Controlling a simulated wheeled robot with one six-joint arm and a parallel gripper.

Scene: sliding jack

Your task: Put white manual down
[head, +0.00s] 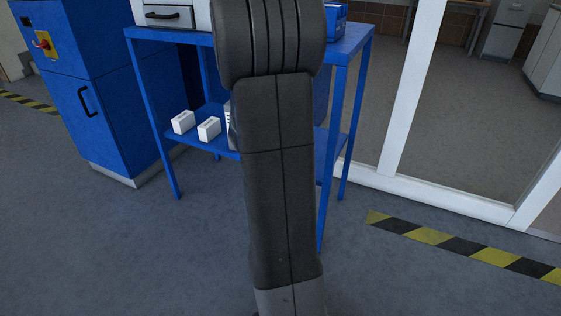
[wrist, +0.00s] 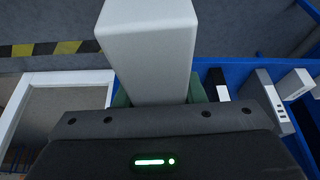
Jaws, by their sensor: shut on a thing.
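A plain white block-shaped thing (wrist: 148,45), which I take to be the white manual, stands out in front of my gripper (wrist: 160,92) in the wrist view. The gripper's green fingers show on both sides of its near end, and they are shut on it. No lettering shows on the face I see. In the head view my own dark arm covers the gripper and the held thing. The blue table (head: 352,42) stands behind my arm, with a lower shelf (head: 180,138).
Two small white boxes, one left (head: 183,122) and one right (head: 209,129), stand on the lower shelf. A blue cabinet (head: 75,75) is at left. A white-framed glass wall (head: 410,90) stands at right. Striped tape (head: 460,245) marks open floor.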

